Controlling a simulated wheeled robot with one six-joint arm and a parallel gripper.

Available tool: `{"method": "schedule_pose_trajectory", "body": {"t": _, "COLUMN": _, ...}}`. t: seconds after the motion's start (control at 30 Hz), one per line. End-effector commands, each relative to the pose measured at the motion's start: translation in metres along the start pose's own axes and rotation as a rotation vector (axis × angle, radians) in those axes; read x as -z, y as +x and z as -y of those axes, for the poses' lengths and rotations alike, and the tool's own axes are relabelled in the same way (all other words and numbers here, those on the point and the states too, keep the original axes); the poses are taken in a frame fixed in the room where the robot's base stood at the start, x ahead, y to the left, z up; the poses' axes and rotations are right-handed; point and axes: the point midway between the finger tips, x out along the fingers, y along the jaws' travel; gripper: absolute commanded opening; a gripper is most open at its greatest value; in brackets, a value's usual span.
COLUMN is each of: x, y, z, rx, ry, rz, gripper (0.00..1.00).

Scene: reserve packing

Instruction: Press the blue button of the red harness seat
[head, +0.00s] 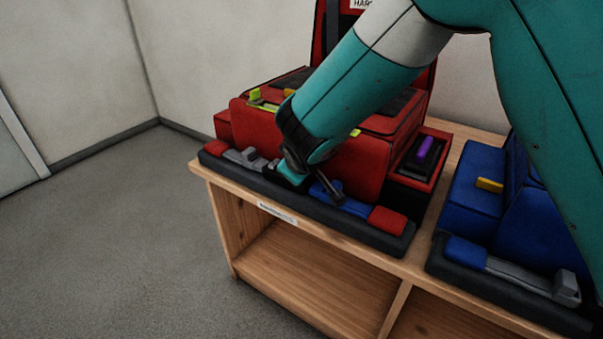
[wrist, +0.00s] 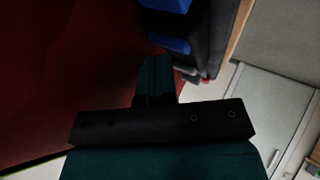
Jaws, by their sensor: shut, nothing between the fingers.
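The red harness seat (head: 350,165) stands on a wooden bench, with a black bar (head: 362,232) along its front. A blue part (head: 352,207) sits on that bar, left of a red end piece; I cannot tell which face of it is the button. My gripper (head: 328,188) is low at the seat's front, just above the bar and beside the blue part. In the wrist view its shut, empty fingers (wrist: 157,68) point toward the red seat face and the bar, with blue parts (wrist: 169,42) just beyond. Contact cannot be told. My forearm hides part of the seat.
A blue seat (head: 475,195) stands to the right on the same bench (head: 270,232). A purple part (head: 425,147) sits in a red and black side piece (head: 418,165) of the red seat. Grey floor (head: 110,240) lies open at left.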

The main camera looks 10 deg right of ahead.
Motion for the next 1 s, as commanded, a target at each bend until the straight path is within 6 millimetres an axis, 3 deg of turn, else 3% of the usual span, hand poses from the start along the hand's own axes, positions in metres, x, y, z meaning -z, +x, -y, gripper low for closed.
{"method": "schedule_pose_trajectory", "body": {"t": 1.0, "x": 0.009, "y": -0.013, "z": -0.009, "rx": 0.000, "ry": 0.000, "rz": 0.000, "gripper": 0.00}}
